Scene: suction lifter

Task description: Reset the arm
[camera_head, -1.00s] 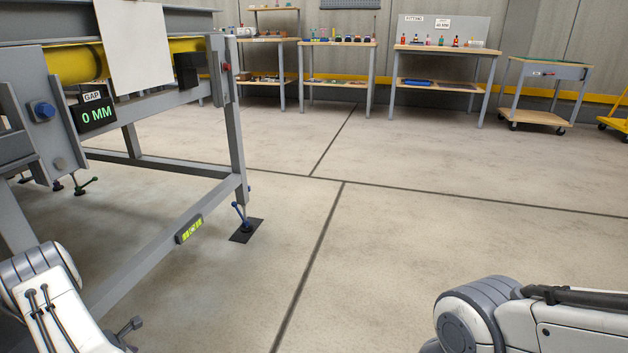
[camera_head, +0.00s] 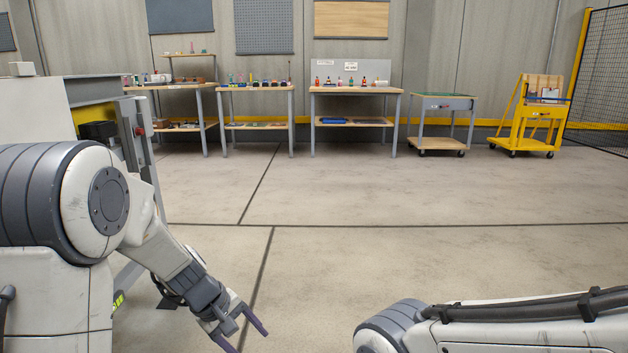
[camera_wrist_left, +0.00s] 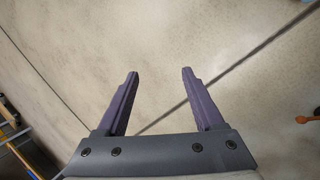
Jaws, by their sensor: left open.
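My left gripper (camera_head: 246,340) is low in the head view, left of centre, at the end of my bent left arm. Its two purple fingers are apart. In the left wrist view the gripper (camera_wrist_left: 158,85) is open and empty, with bare concrete floor beyond the fingertips. My right arm (camera_head: 480,330) shows at the bottom right of the head view. Its gripper is outside the picture.
A grey-framed machine (camera_head: 110,120) stands at the left, partly hidden by my left arm. Workbenches (camera_head: 355,91) line the back wall, with a wheeled table (camera_head: 442,103) and yellow cart (camera_head: 535,113) to the right. The middle floor is clear.

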